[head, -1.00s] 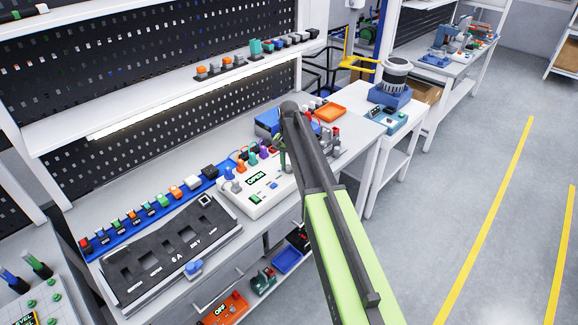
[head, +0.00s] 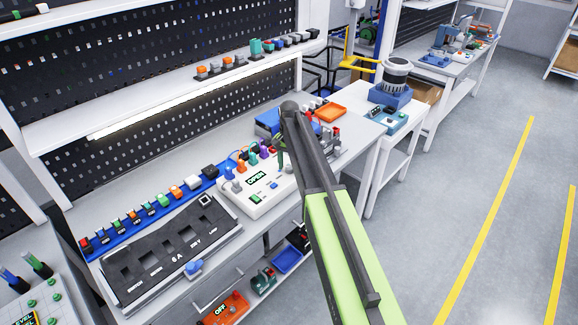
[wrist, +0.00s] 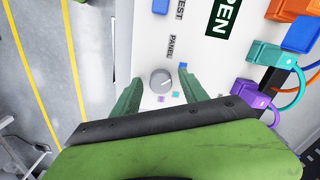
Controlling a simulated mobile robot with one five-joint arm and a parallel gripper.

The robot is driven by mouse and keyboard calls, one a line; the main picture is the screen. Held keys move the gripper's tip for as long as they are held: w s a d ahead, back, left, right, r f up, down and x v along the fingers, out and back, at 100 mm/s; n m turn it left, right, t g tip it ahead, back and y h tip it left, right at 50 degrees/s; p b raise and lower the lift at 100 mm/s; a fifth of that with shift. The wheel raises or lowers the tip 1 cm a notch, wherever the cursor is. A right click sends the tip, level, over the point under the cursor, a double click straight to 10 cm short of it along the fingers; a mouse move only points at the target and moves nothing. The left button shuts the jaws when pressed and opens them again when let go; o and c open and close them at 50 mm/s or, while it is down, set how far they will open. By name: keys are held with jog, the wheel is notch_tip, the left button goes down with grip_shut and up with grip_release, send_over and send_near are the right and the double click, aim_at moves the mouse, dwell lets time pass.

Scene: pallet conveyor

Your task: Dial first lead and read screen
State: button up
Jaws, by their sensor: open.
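In the wrist view part of the screen (wrist: 224,16) shows the letters PEN. A round grey dial knob (wrist: 160,79) sits on the panel below the word PANEL, with small blue, teal and purple marks around it. My gripper (wrist: 160,90) is open, its two dark green fingers on either side of the knob; contact cannot be told. Coloured leads, including a teal one (wrist: 264,56) and a purple one (wrist: 249,93), plug in along the box's edge.
A black tray (head: 165,262) with cut-outs and a blue strip (head: 110,243) with several small parts lie left of the box. An orange bin (head: 331,112) stands behind my arm. The floor (head: 470,200) on the right is clear.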

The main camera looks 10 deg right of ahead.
aim_at(289, 168)
notch_tip(289, 168, up, 17)
jog(key=p, duration=1.7)
jog(key=shift+r, duration=0.2)
